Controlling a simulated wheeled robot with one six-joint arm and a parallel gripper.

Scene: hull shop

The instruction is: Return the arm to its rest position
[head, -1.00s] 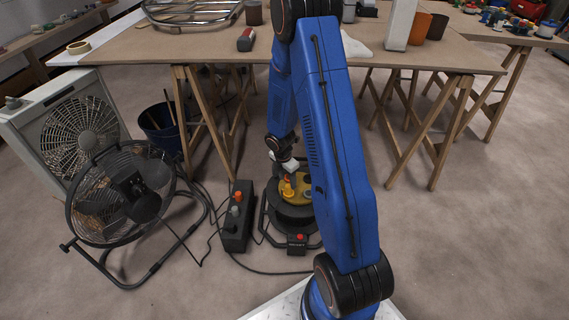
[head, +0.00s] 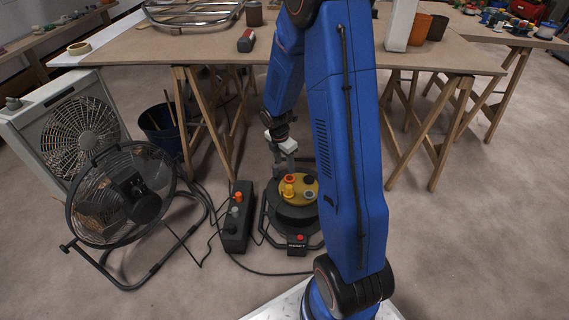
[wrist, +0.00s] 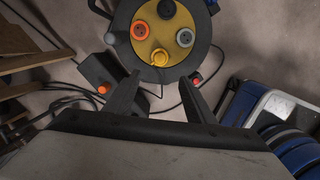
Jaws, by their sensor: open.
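My blue arm rises from my base and bends over in the head view, with my gripper (head: 288,160) hanging above the cable reel's far side. In the wrist view my gripper (wrist: 160,95) shows two dark fingers spread apart with nothing between them. Beyond the fingertips is the cable reel's yellow face (wrist: 163,35), with orange, grey and black sockets and a yellow plug or cap in it. The reel (head: 295,212) stands on the floor and the gripper is apart from it.
A black box with knobs (head: 237,218) lies left of the reel, with cables around it. A black floor fan (head: 130,195), a white box fan (head: 30,125) and a blue bucket (head: 160,130) stand further left. A trestle table (head: 200,55) is behind. Floor at right is clear.

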